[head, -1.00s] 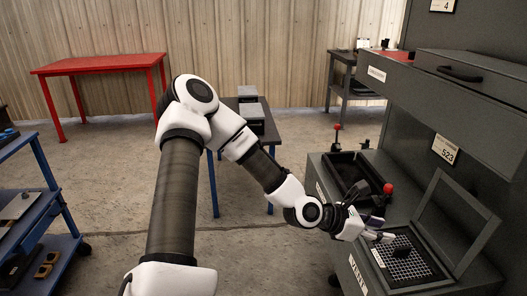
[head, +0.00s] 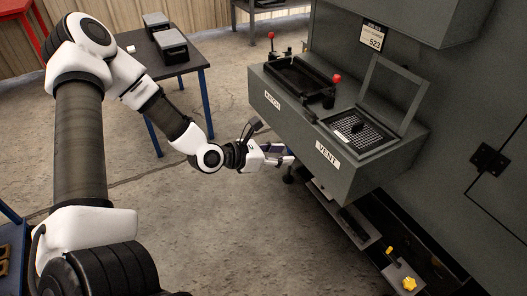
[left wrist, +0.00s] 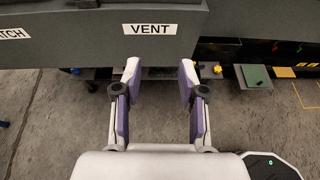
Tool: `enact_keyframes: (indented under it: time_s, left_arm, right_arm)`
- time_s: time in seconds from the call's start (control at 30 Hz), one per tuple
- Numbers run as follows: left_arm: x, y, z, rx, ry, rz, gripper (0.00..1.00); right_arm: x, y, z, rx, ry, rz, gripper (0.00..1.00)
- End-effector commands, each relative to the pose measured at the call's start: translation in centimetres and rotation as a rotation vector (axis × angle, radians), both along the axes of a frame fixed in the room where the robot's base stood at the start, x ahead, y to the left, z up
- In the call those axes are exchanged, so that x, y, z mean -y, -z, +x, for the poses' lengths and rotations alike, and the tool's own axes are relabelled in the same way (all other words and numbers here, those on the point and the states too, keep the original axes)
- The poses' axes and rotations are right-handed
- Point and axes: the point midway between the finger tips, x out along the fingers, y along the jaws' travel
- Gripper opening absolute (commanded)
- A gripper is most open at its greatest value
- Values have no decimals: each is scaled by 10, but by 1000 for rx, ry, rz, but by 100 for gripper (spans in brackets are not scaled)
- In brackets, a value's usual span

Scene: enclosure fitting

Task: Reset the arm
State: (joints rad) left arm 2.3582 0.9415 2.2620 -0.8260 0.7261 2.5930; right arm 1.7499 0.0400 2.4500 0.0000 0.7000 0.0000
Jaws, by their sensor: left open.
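My left arm reaches in from the left in the head view, and its left gripper (head: 276,156) hangs in front of the grey bench, near the VENT label (head: 328,155). In the left wrist view the left gripper (left wrist: 160,82) has its two purple-padded fingers spread apart with nothing between them. The VENT label (left wrist: 150,29) shows just beyond the fingertips there. My right gripper is not in view.
The bench holds a vent grid (head: 357,132) with a raised frame lid (head: 392,90) and a black tray (head: 297,78) with red knobs. A dark table (head: 190,62) with grey boxes stands behind my arm. Open floor lies below the gripper.

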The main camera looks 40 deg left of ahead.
Motion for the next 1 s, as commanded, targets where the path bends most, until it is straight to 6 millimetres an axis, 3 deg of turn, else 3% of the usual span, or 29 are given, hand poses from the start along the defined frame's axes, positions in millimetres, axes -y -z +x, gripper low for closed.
enact_keyframes:
  time_s: [0.4, 0.47, 0.57, 0.67, 0.8, 1.0]
  left_arm:
    - [5, 16, -7, -9, 14, -1, 41]
    - [9, 26, -12, -38, 30, 12, 41]
    - [32, 56, -30, -130, 117, 76, 41]
    - [63, 96, -63, -279, 208, 148, 41]
    - [95, 153, -130, -411, 462, 438, 41]
    - [107, 195, -213, -366, 1022, 921, 41]
  right_arm:
    - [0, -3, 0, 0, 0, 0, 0]
    - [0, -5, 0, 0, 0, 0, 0]
    - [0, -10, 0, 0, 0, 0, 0]
    - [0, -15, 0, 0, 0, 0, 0]
    - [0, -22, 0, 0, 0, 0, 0]
    - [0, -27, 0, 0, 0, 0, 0]
